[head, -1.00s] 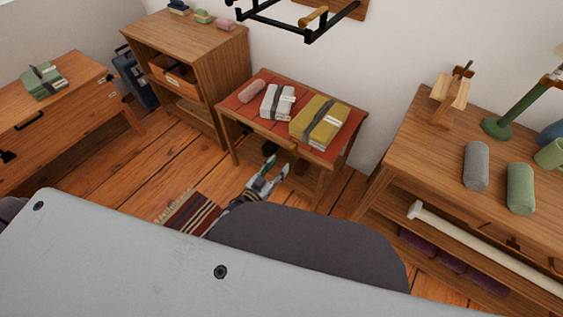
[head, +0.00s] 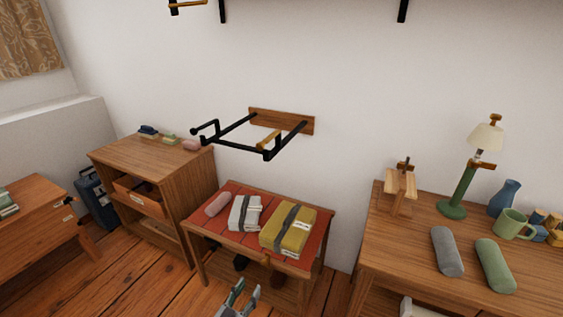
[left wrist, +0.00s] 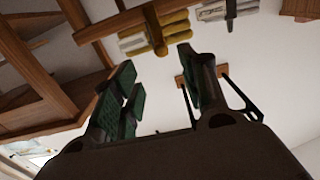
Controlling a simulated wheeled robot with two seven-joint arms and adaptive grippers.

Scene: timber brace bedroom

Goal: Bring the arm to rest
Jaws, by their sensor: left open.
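My left gripper (head: 236,300) shows at the bottom of the head view, in front of the small red-topped table (head: 222,235). Its two fingers with green pads stand apart and hold nothing. In the left wrist view the open fingers (left wrist: 157,90) point toward the table's wooden edge (left wrist: 128,20) and the white wall. The gripper is apart from the table in the head view. Most of the left arm is out of the picture. My right gripper does not show.
The red-topped table holds a pink roll (head: 218,203), a white strapped bundle (head: 244,212) and a yellow strapped bundle (head: 287,228). A black wall rack (head: 240,140) juts out above. A wooden cabinet (head: 150,165) stands left, a desk (head: 390,240) right. Floor (head: 130,285) shows at lower left.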

